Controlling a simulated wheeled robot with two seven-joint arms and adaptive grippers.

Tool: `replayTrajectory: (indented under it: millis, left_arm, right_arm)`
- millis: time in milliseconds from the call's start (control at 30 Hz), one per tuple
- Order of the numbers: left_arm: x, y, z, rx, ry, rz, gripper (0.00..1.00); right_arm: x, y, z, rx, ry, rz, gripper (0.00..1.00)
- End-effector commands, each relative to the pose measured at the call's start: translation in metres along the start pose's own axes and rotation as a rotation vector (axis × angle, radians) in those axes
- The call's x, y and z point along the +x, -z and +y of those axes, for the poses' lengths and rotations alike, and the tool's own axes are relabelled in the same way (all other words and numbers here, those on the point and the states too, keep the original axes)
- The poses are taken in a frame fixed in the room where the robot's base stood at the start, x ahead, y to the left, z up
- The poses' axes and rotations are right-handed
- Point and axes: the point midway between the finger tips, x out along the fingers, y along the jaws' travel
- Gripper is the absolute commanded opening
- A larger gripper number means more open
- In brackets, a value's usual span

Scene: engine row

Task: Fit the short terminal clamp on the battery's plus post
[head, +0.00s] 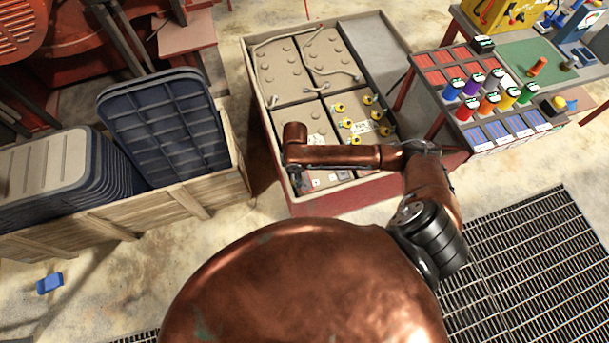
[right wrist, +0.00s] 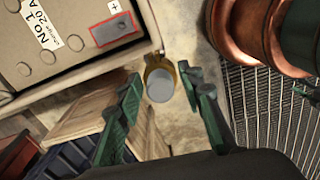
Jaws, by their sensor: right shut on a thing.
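My right gripper (right wrist: 164,88) has its green fingers on both sides of a small brass-yellow clamp (right wrist: 153,64) with a round grey end, and is shut on it. The clamp is beside the battery's edge in the right wrist view, over the floor. The beige battery (right wrist: 75,62) has a printed label, a plus mark, and a grey plate (right wrist: 115,28) framed in red near its corner. I cannot make out a post. My left gripper is not seen.
Several beige batteries (head: 285,75) with cables and yellow caps fill the crate. A bench (head: 440,125) with coloured cans stands right. A wooden crate (head: 150,215) with blue-grey bins stands left. Dark floor grating (head: 530,260) lies at lower right.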

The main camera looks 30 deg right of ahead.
Motion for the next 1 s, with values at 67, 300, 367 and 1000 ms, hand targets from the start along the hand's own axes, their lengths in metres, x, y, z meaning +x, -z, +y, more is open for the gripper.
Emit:
replayTrajectory:
  millis: [67, 300, 367, 1000]
  left_arm:
    - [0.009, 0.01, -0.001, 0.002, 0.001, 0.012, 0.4]
    - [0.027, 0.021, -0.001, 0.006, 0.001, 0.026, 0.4]
    - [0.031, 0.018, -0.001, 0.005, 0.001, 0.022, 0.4]
    - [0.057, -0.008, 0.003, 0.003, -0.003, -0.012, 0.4]
  right_arm:
    - [0.022, -0.004, 0.011, -0.158, 0.001, -0.001, 0.04]
    - [0.075, -0.017, 0.04, -0.663, -0.001, -0.003, 0.04]
    - [0.089, -0.021, 0.047, -0.789, -0.002, -0.006, 0.04]
    - [0.172, -0.059, 0.088, -1.661, 0.002, -0.038, 0.04]
